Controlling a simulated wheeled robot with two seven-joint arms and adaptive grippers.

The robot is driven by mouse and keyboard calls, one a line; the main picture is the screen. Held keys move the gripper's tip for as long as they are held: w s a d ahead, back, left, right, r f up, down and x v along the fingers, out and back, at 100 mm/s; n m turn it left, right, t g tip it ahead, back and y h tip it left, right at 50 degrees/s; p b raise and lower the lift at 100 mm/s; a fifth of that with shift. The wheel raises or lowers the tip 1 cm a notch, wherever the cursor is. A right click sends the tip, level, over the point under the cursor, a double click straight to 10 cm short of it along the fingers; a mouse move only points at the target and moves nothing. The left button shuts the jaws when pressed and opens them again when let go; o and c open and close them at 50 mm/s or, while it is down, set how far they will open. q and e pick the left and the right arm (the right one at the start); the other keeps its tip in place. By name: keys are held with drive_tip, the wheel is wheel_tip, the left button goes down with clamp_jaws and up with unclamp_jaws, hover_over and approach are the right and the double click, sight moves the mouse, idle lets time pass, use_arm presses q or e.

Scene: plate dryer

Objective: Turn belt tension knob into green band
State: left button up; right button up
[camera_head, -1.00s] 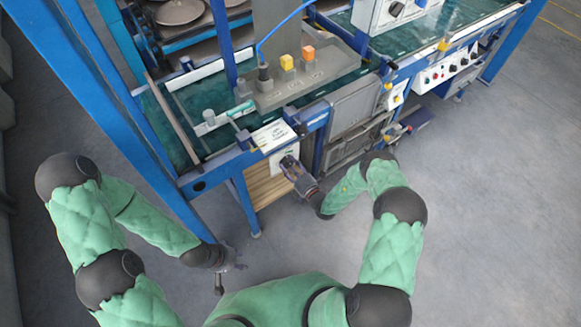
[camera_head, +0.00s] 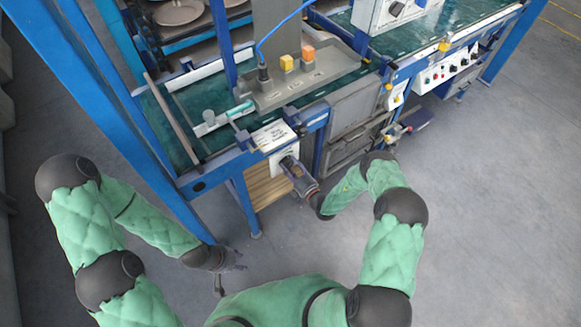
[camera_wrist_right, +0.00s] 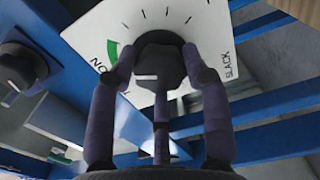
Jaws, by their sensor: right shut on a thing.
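The belt tension knob (camera_wrist_right: 158,58) is dark and sits on a white dial plate (camera_wrist_right: 92,40) in the right wrist view. The plate has black ticks, the word SLACK at the right and a green band (camera_wrist_right: 113,48) at the left, beside partly hidden lettering. My right gripper (camera_wrist_right: 158,70) is shut on the knob, with fingers on both sides; in the head view it is at the frame's front panel (camera_head: 286,160). A short white mark shows on the knob's face; its dial reading is unclear. My left gripper (camera_head: 228,262) hangs low, away from the machine.
Another dark knob (camera_wrist_right: 22,65) is left of the dial in the right wrist view. Blue frame bars (camera_wrist_right: 250,105) run close below and beside the gripper. In the head view, a green conveyor belt (camera_head: 190,122) lies above the panel. The grey floor (camera_head: 480,220) at right is open.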

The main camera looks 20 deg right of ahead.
drive_tip(key=o, duration=1.1)
drive_tip(key=shift+s+a+f, duration=0.25)
drive_tip(key=shift+s+a, duration=0.05)
drive_tip(key=shift+a, duration=0.1)
drive_tip(key=shift+o, duration=0.2)
drive_tip(key=shift+w+r, duration=0.1)
drive_tip(key=shift+d, duration=0.1)
drive_tip(key=shift+d, duration=0.1)
drive_tip(key=shift+s+d, duration=0.15)
drive_tip(key=shift+s, duration=0.05)
drive_tip(key=v, duration=1.1)
drive_tip(key=shift+s, duration=0.3)
drive_tip(key=shift+r, duration=0.1)
